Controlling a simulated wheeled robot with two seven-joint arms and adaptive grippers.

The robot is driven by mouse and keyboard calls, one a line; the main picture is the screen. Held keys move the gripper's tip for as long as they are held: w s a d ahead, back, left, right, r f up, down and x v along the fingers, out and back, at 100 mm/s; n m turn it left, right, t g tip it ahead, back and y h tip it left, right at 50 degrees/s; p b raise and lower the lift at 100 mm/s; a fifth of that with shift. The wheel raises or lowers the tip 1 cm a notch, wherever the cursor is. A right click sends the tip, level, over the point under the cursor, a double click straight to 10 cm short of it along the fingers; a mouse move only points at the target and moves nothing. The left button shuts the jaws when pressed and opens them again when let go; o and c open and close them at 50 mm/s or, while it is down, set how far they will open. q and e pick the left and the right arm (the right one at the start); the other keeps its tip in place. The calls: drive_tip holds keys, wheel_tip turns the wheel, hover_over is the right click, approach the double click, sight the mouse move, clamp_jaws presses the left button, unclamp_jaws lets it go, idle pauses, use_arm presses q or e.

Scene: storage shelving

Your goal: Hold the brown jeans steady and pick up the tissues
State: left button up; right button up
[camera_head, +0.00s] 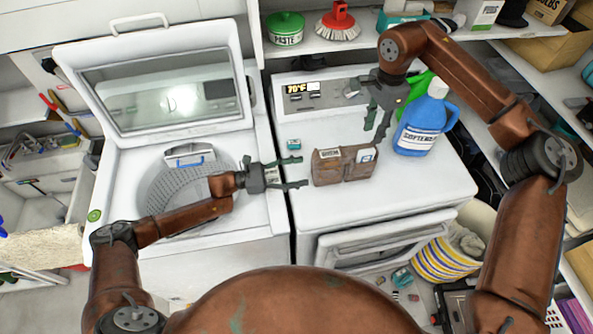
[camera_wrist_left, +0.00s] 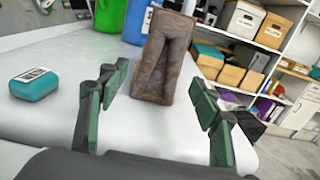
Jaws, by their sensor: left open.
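The brown jeans (camera_head: 343,166) rest as a folded bundle on the white dryer top. They also show in the left wrist view (camera_wrist_left: 163,62), beyond and between my left fingers. A small teal pack with a white label (camera_head: 294,145), which looks like the tissues, lies left of the jeans; it also shows in the left wrist view (camera_wrist_left: 36,88), outside my left finger. My left gripper (camera_head: 300,172) is open and empty, just left of the jeans. My right gripper (camera_head: 376,128) hangs above the dryer, behind and right of the jeans, with its fingers parted and nothing visible between them.
A blue softener jug (camera_head: 424,121) stands right of the jeans, with a green bottle (camera_head: 420,88) behind it. The open washer (camera_head: 185,185) is on the left. A shelf with a green paste tub (camera_head: 286,29) and a red brush (camera_head: 338,22) runs behind. The dryer's front top is clear.

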sight(312, 169)
use_arm(q)
drive_tip(key=shift+x, duration=3.8)
